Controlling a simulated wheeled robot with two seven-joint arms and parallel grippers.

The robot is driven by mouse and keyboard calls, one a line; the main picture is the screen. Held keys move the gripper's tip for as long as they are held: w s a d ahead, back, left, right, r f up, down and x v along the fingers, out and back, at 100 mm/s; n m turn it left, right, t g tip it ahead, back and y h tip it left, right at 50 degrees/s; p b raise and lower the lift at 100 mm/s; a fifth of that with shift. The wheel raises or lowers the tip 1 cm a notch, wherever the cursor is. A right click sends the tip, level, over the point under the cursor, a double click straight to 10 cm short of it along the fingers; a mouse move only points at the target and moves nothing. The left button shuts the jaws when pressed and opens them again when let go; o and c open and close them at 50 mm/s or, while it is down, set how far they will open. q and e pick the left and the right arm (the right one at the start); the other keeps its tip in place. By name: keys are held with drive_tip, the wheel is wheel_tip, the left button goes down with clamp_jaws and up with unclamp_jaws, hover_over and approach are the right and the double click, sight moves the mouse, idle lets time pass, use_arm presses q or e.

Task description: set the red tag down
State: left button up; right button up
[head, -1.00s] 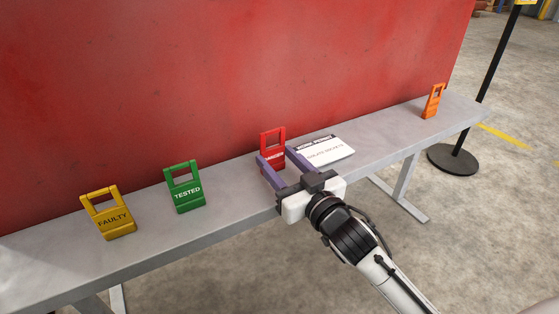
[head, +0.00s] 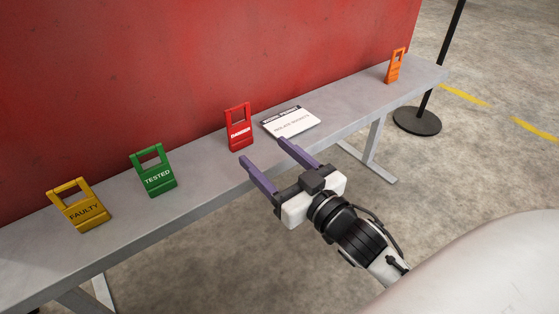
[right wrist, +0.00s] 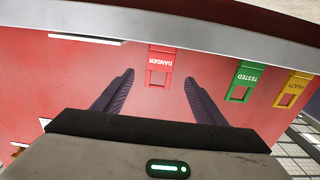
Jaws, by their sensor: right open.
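The red tag (head: 238,132), marked DANGER, stands upright on the grey bench (head: 205,150), close to the red wall and left of the white work permit card. It also shows upside down in the right wrist view (right wrist: 160,62), beyond and between the fingertips. My right gripper (head: 263,151) is open and empty, in front of the tag and apart from it. In the right wrist view its two purple fingers (right wrist: 158,78) are spread with nothing between them. My left gripper is not in view.
A green TESTED tag (head: 154,174) and a yellow FAULTY tag (head: 80,207) stand to the left. The work permit card (head: 292,123) lies just right of the red tag. An orange tag (head: 395,67) stands at the far right, near a black post (head: 430,90).

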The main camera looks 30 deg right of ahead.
drive_tip(key=s+a+f+n+g+y, duration=0.1)
drive_tip(key=s+a+f+g, duration=0.4)
drive_tip(key=s+f, duration=0.3)
drive_tip(key=s+a+f+n+g+y, duration=0.1)
drive_tip(key=s+a+f+g+y, duration=0.1)
drive_tip(key=s+a+f+g, duration=0.3)
drive_tip(key=s+a+f, duration=0.3)
drive_tip(key=f, duration=0.4)
drive_tip(key=shift+a+g, duration=0.15)
drive_tip(key=shift+g, duration=0.15)
